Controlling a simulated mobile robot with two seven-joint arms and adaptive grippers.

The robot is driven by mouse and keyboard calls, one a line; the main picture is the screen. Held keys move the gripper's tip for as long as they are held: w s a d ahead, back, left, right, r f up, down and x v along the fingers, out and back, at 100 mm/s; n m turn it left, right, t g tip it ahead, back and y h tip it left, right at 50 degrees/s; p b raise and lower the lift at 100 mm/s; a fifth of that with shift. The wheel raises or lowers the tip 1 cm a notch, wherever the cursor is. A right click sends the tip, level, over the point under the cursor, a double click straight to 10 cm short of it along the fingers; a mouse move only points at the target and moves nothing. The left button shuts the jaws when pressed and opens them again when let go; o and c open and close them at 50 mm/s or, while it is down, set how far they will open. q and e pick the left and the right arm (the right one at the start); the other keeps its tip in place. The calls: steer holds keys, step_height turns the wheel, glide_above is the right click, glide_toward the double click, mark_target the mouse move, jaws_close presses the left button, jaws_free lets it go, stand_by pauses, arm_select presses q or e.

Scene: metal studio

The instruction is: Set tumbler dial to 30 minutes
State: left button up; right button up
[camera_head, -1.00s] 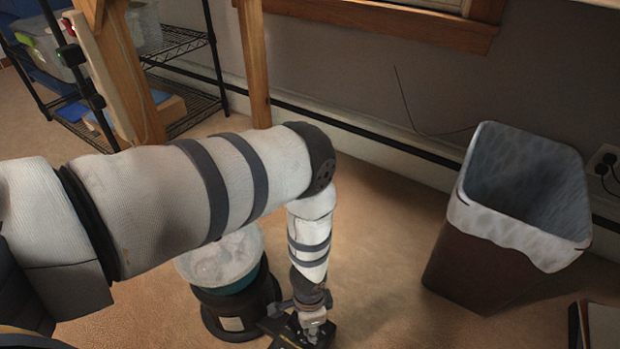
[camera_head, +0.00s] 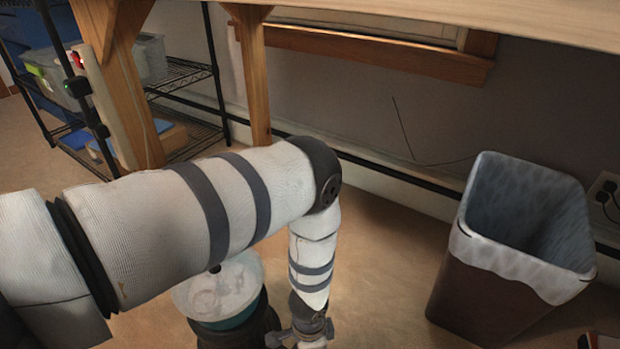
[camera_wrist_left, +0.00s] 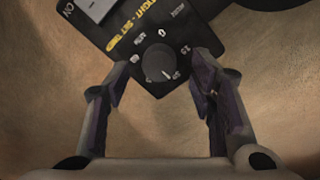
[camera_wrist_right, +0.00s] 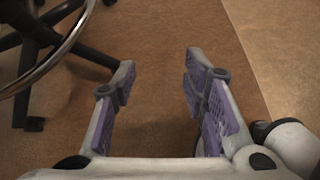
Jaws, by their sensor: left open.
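The tumbler's dial (camera_wrist_left: 159,63) is a round dark knob on a black control box (camera_wrist_left: 187,31) with yellow lettering and white marks, in the left wrist view. A white line on the knob points to the lower right; which mark it meets is too small to tell. My left gripper (camera_wrist_left: 160,84) is open, its fingers on either side of the box's dial corner; I cannot tell whether they touch it. In the head view the tumbler (camera_head: 240,325) is partly hidden under my left arm, and the left fingertips are below the frame. My right gripper (camera_wrist_right: 160,75) is open and empty above the floor.
A brown bin (camera_head: 475,295) with a white liner stands at the right. A wooden bench leg (camera_head: 254,75) and wire shelving (camera_head: 185,75) stand behind. In the right wrist view, a chair base (camera_wrist_right: 45,45) is at the left. Carpet between tumbler and bin is clear.

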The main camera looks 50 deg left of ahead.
arm_select(q)
step_height(320, 180, up, 10)
steer(key=shift+a+f, duration=0.2)
steer(key=shift+a, duration=0.05)
steer(key=shift+w, duration=0.1)
